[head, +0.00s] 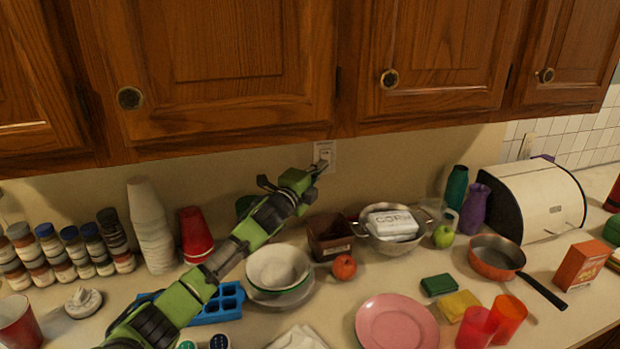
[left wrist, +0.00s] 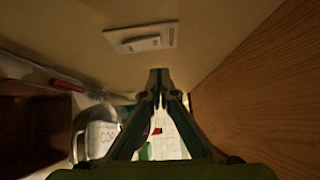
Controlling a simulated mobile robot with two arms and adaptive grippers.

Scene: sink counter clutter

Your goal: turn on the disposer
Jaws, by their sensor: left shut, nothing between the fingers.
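A white switch plate (head: 326,151) is on the wall just under the cabinets, near the middle of the head view. In the left wrist view the plate (left wrist: 116,38) is above the fingertips, with a switch (left wrist: 140,43) sticking out of it. My left gripper (head: 321,166) is raised to the wall at the plate's lower edge and covers part of it. In the wrist view its fingers (left wrist: 159,74) are together and empty. A small gap shows between the fingertips and the plate there; contact cannot be told from the head view. My right gripper is not in view.
Wooden cabinets (head: 215,50) hang close above the gripper. Below my left arm stand bowls (head: 278,268), a blue tray (head: 225,303), a brown container (head: 328,238) and a colander with a white package (head: 392,222). Stacked cups (head: 150,225) and jars stand left. The wall right of the plate is bare.

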